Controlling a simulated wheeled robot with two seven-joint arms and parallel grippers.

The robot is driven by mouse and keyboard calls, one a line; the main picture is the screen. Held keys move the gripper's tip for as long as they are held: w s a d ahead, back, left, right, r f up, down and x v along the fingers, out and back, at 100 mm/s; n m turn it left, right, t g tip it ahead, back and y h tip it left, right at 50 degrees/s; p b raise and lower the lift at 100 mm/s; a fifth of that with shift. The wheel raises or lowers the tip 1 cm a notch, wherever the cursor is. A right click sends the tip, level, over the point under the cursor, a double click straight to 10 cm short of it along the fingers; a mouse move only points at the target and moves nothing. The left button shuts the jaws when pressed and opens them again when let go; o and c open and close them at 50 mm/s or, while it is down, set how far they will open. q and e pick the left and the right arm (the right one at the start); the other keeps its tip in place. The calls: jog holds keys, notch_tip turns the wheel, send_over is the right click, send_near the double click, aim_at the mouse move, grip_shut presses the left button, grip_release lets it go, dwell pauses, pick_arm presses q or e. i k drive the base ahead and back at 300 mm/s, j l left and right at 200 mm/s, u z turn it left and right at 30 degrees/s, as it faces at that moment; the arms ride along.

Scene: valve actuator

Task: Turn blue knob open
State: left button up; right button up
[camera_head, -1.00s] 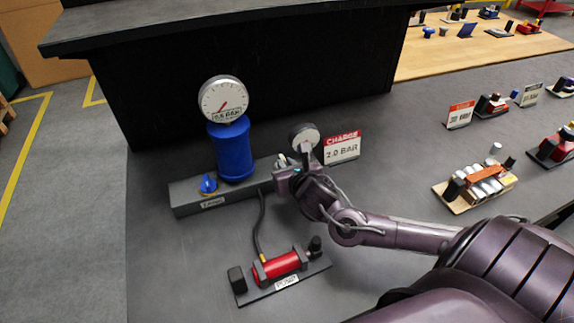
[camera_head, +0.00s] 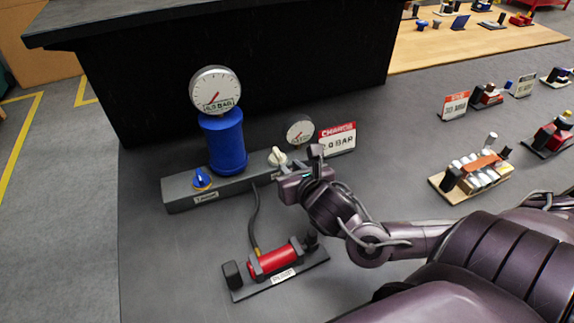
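The blue knob (camera_head: 202,179) sits on the left part of the long grey manifold block (camera_head: 183,196), left of an upright blue cylinder (camera_head: 228,143). A round dial gauge (camera_head: 215,91) tops the cylinder. A pale knob (camera_head: 277,157) stands farther right on the block, beside a smaller gauge (camera_head: 300,132). My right gripper (camera_head: 277,177) is just in front of the pale knob, right of the blue knob and well apart from it. A gap shows between the gripper and the pale knob. Its finger opening is too small to tell. My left gripper is out of view.
A red hand pump (camera_head: 274,262) lies in front, joined to the block by a black hose (camera_head: 253,220). A red and white charge sign (camera_head: 337,138) stands behind the gripper. Other fixtures (camera_head: 474,174) stand to the right. The table left of the pump is bare.

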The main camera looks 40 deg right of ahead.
aim_at(201, 181)
jog(key=k+j, duration=0.2)
jog(key=k, duration=0.3)
jog(key=k+j, duration=0.2)
jog(key=k, duration=0.25)
jog(key=k+j, duration=0.15)
jog(key=k, duration=0.35)
